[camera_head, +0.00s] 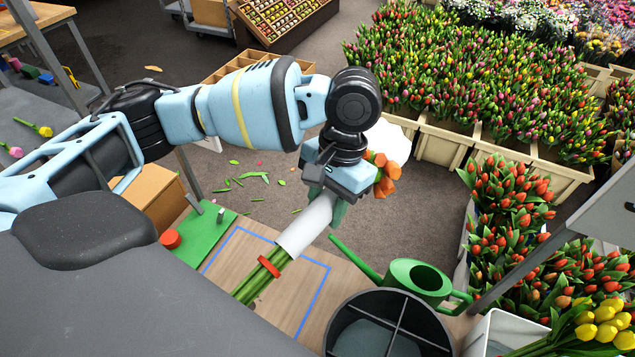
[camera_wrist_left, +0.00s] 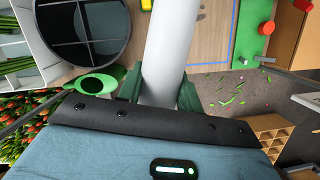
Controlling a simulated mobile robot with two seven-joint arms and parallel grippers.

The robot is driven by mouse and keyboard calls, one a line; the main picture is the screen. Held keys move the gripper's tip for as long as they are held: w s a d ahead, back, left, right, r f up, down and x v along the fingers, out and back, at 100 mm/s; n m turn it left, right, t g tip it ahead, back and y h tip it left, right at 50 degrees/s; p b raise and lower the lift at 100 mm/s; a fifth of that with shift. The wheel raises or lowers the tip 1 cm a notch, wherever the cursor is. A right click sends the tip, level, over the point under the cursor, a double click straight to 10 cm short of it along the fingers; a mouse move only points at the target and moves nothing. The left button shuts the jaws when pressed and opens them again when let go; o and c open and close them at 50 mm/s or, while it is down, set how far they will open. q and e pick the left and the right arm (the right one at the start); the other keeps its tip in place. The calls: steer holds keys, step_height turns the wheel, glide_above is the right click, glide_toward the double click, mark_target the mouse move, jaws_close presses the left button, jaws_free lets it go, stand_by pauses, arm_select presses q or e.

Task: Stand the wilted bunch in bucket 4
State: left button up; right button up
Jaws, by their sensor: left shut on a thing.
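My left gripper (camera_head: 325,200) is shut around the white wrap (camera_head: 305,228) of a tulip bunch and holds it tilted above the table. Orange heads (camera_head: 385,175) show beside the gripper at the upper end, partly hidden by it. Green stems (camera_head: 252,288) with a red band (camera_head: 268,265) point down to the lower left. In the left wrist view the green fingers (camera_wrist_left: 160,90) sit on both sides of the white wrap (camera_wrist_left: 163,50). A dark round bucket with dividers (camera_head: 335,340) stands at the bottom, apart from the bunch. No number shows, so I cannot tell which is bucket 4.
A green watering can (camera_head: 415,277) stands beside the divided bucket. A blue outline (camera_head: 313,300) marks the wooden tabletop, with a green board (camera_head: 205,240) and red knob (camera_head: 170,238) to its left. A white container (camera_head: 490,325) is by yellow tulips (camera_head: 605,325) at lower right.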

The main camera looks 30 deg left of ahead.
arm_select(q)
steer(key=s+d+f+m+t+h+p, duration=0.3)
steer(key=s+d+m+t+h, duration=0.25)
steer(key=d+m, duration=0.35)
steer(key=s+d+r+m+g+h+p, duration=0.1)
steer(key=s+d+r+m+h+p, duration=0.1)
steer(key=d+r+m+h, duration=0.3)
steer(key=s+h, duration=0.1)
steer(key=h, duration=0.2)
steer(key=shift+s+d+r+m, duration=0.15)
steer(key=shift+d+r+m, duration=0.15)
steer(key=shift+d, duration=0.1)
